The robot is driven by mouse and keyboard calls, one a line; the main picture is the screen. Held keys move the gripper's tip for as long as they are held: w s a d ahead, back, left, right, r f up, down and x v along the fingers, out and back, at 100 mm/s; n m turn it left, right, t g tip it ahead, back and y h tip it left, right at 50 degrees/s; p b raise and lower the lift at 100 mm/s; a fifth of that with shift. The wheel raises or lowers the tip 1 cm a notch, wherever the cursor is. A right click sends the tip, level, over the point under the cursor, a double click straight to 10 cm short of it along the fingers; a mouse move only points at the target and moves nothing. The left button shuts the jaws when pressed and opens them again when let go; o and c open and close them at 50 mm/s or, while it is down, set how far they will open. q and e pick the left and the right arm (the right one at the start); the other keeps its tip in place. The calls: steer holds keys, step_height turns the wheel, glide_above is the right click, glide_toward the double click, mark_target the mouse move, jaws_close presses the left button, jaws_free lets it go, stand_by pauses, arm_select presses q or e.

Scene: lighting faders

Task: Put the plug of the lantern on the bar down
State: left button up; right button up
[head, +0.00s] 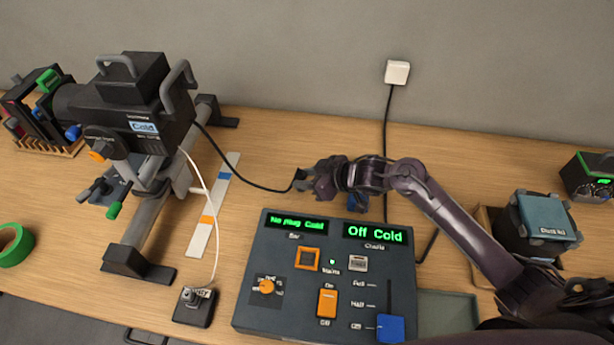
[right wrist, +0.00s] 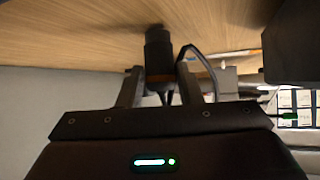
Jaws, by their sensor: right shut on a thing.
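The lantern (head: 135,105) is a black lamp with a "Cold" label, mounted on a grey bar (head: 150,205) at the left of the table. A black cable (head: 235,170) runs from it to a small black plug (head: 299,180). My right gripper (head: 306,182) is shut on this plug, behind the control desk (head: 338,270). In the right wrist view the black plug (right wrist: 158,50) sits between the two fingers of the right gripper (right wrist: 158,88), its cable looping beside it. I cannot tell whether the plug touches the table. My left gripper is not in view.
The desk reads "No plug" and "Off Cold"; its blue fader (head: 390,328) is low. A white cord runs to a small black box (head: 195,307). A marked strip (head: 213,210), green tape (head: 14,245) and a lidded box (head: 545,222) lie around.

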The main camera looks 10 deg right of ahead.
steer(key=shift+f, duration=0.35)
steer(key=o, duration=1.1)
steer(key=shift+c, duration=0.2)
steer(key=shift+r, duration=0.15)
steer(key=shift+r, duration=0.3)
steer(key=b+v, duration=0.1)
steer(key=v, duration=1.1)
steer(key=shift+f, duration=0.15)
